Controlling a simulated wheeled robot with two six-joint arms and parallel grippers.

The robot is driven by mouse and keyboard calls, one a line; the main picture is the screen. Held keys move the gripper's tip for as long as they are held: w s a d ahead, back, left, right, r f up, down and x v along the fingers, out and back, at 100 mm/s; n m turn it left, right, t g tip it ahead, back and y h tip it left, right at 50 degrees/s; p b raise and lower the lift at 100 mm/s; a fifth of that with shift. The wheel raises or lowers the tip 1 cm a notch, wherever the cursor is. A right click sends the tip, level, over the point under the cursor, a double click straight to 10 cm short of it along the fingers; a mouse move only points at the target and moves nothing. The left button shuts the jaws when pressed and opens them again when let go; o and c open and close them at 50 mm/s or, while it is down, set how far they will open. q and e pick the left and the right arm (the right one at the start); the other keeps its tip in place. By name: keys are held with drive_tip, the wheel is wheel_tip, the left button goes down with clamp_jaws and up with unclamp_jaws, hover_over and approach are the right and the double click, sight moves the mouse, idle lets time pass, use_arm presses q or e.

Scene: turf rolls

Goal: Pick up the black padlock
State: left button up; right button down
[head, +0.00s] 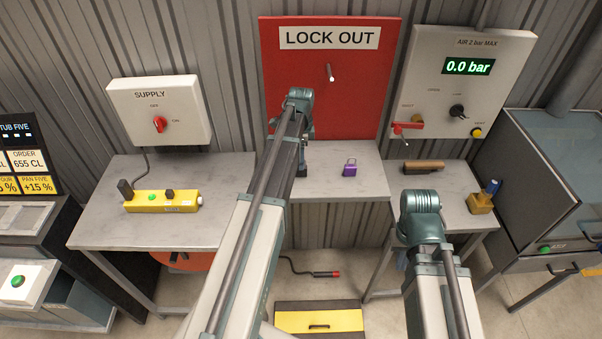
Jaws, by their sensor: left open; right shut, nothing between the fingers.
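My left arm reaches up over the middle table, and my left gripper (302,166) hangs down at its end, open, partly hidden behind the arm. I cannot make out a black padlock for sure; a dark shape at the gripper's tips could be the padlock or the fingers. A purple padlock (350,169) stands upright on the table (340,190), to the right of the gripper and apart from it. My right gripper (418,232) is at the front of the right table, shut and empty, its fingers mostly hidden behind its wrist.
A red LOCK OUT board (350,90) with a peg stands behind. A yellow button box (162,201) lies on the left table. A wooden-handled brush (423,167) and a brass-coloured block (481,202) are on the right table. A yellow-and-black case (318,320) is on the floor.

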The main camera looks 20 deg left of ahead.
use_arm(q)
drive_tip(key=shift+s+f+b, duration=0.1)
drive_tip(key=shift+f+b, duration=2.5)
drive_tip(key=shift+f, duration=0.05)
drive_tip(key=shift+r, duration=0.1)
clamp_jaws()
